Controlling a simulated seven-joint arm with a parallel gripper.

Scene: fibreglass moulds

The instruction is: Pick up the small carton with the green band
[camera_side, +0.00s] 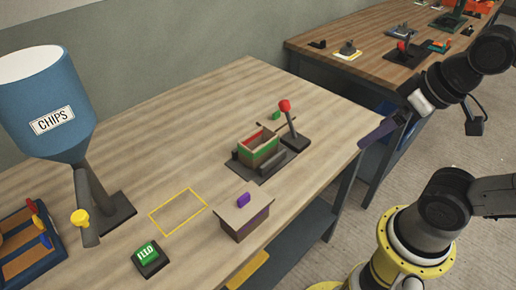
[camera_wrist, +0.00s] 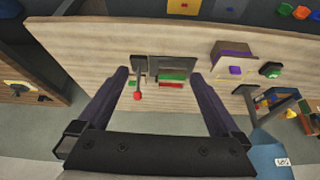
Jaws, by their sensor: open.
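The small carton with the green band (camera_side: 262,153) stands open-topped on a dark fixture plate (camera_side: 240,163) near the table's right end. Its inside shows red. In the wrist view the carton (camera_wrist: 172,82) appears far off, between my fingers in the picture. A lever with a red knob (camera_side: 285,105) stands close beside it on the right. My gripper (camera_side: 368,142) is open and empty, in the air beyond the table's right edge, to the right of the carton and apart from it. Its two dark purple fingers (camera_wrist: 160,75) show spread in the wrist view.
A yellow outlined rectangle (camera_side: 155,217), a green button (camera_side: 147,254) and a blue CHIPS hopper (camera_side: 45,100) are further left. A small green block (camera_side: 276,115) lies behind the carton.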

